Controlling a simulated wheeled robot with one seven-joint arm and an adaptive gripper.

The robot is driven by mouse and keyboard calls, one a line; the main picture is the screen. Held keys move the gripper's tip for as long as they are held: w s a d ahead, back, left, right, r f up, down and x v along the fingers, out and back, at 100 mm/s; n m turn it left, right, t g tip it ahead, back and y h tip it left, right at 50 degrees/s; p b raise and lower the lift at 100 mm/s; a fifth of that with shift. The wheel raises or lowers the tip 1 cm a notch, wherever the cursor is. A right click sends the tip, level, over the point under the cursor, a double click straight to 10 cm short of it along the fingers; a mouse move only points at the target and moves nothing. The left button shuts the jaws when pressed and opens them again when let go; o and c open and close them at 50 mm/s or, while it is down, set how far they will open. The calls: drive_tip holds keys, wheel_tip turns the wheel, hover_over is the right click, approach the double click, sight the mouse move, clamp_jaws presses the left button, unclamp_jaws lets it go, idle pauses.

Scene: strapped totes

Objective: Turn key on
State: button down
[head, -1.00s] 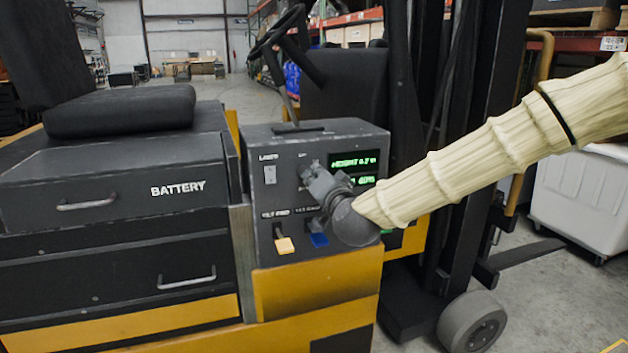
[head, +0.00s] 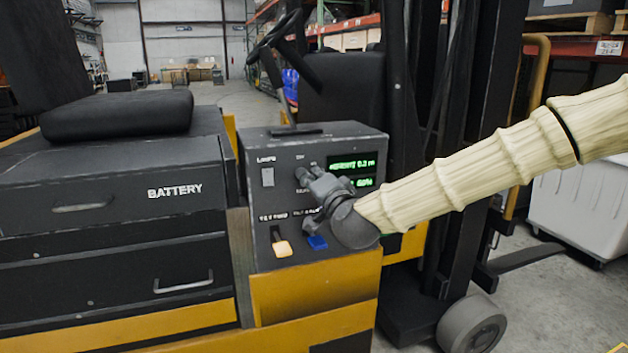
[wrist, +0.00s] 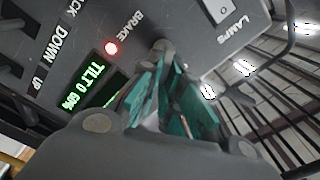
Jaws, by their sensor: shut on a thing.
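The dark control panel (head: 262,205) of a forklift stands in the middle of the head view. My gripper (head: 304,177) reaches it from the right and touches a small dark part on its upper face, left of the green display. In the wrist view the teal fingers of my gripper (wrist: 166,62) are closed around a small grey part (wrist: 162,45), which I take to be the key. The fingers hide most of it, so its angle cannot be told. A red light (wrist: 111,48) glows beside the word BRAKE.
A lamps switch (head: 267,177) sits left of my gripper. The green display (head: 352,171) is to the right. A battery drawer (head: 110,190) and seat (head: 118,113) are at left.

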drive_tip(key=c, duration=1.6)
unclamp_jaws()
drive_tip(key=shift+s, duration=0.1)
drive_tip(key=v, duration=1.2)
